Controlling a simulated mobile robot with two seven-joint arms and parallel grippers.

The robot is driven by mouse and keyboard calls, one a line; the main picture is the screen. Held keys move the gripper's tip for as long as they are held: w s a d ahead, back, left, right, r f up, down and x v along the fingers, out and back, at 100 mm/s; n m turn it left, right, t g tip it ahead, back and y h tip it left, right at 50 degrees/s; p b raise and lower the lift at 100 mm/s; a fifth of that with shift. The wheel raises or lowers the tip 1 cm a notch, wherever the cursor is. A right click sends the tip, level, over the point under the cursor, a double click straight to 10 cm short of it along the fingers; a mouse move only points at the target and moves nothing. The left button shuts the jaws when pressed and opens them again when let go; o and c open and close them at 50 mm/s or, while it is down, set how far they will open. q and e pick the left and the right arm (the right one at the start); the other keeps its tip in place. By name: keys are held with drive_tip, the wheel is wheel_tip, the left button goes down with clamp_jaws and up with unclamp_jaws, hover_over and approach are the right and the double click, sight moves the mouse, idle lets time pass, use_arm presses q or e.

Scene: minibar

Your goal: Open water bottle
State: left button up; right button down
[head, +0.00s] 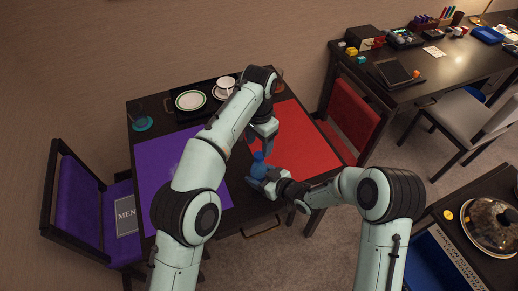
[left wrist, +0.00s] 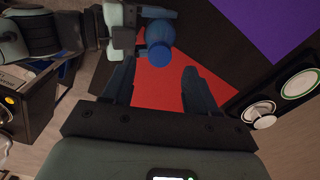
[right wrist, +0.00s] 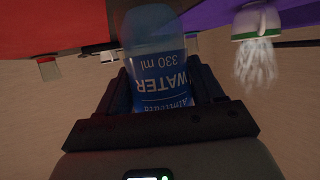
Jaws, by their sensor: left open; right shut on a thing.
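The blue water bottle (head: 258,166) is above the near part of the dark table. My right gripper (head: 264,184) is shut on its body. In the right wrist view the bottle (right wrist: 160,85) sits between the fingers, its "WATER 330 ml" label upside down in the picture. My left gripper (head: 266,150) is open and empty, pointing down just above the bottle's top. In the left wrist view the round blue cap (left wrist: 158,54) shows just beyond the open fingertips, nearer the left finger. Whether the fingers touch the cap, I cannot tell.
A purple mat (head: 160,165) and a red mat (head: 305,145) cover parts of the table. Plates (head: 190,100) and a cup (head: 226,84) stand at the back. A glass on a teal coaster (head: 142,124) is at the left. A red chair (head: 352,115) is to the right.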

sight(259, 155)
use_arm(q)
drive_tip(key=shift+f, duration=2.1)
clamp_jaws()
drive_tip(key=shift+r, duration=0.25)
drive_tip(key=shift+r, duration=0.85)
